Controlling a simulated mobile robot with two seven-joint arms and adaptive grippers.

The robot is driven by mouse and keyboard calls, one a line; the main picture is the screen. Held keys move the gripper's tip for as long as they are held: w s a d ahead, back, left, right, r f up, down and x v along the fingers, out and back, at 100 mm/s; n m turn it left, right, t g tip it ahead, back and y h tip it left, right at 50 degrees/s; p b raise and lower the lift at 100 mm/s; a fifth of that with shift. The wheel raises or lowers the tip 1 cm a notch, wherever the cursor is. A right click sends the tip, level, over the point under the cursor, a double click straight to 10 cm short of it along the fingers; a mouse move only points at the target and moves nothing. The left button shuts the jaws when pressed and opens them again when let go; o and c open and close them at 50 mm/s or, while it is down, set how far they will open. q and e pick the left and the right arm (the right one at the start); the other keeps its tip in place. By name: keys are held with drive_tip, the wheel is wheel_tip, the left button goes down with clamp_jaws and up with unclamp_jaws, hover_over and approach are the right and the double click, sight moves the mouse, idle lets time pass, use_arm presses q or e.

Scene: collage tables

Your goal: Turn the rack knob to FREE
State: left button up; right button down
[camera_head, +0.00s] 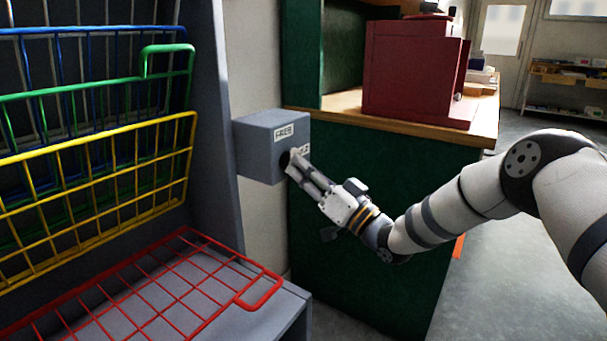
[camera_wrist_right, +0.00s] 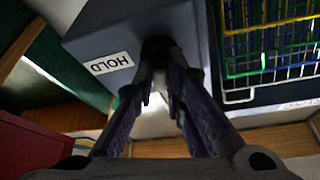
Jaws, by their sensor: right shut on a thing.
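The rack knob (camera_head: 285,159) is a dark round piece on the front of a grey box (camera_head: 255,137) beside the racks. A FREE label (camera_head: 284,132) is above the knob. A second label (camera_head: 305,149), partly hidden, is to its right. In the right wrist view the dark knob (camera_wrist_right: 156,46) sits between my fingertips, and a label (camera_wrist_right: 110,63) on the box reads HOLD. My right gripper (camera_head: 293,162) is shut on the knob; its fingers hide most of it, so I cannot tell where it points. My left gripper is not in view.
Wire baskets in blue, green, yellow (camera_head: 95,165) and red (camera_head: 185,285) stand at the left in a grey frame. A green counter (camera_head: 365,230) with a wooden top carries a red box (camera_head: 410,70) close behind my right arm. Open floor lies at the right.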

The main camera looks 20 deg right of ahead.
drive_tip(key=n+y, duration=0.1)
drive_tip(key=n, duration=0.2)
drive_tip(key=n+g+y+b, duration=0.1)
drive_tip(key=n, duration=0.1)
drive_tip(key=shift+w+r+y, duration=0.15)
drive_tip(key=shift+r+y, duration=0.15)
drive_tip(key=shift+r, duration=0.05)
drive_tip(key=shift+d+r+n, duration=0.1)
drive_tip(key=shift+n, duration=0.3)
drive_tip(key=c, duration=1.6)
unclamp_jaws()
drive_tip(key=shift+c, duration=0.2)
drive_tip(key=shift+w, duration=0.15)
drive_tip(key=shift+f, duration=0.25)
drive_tip(key=v, duration=1.2)
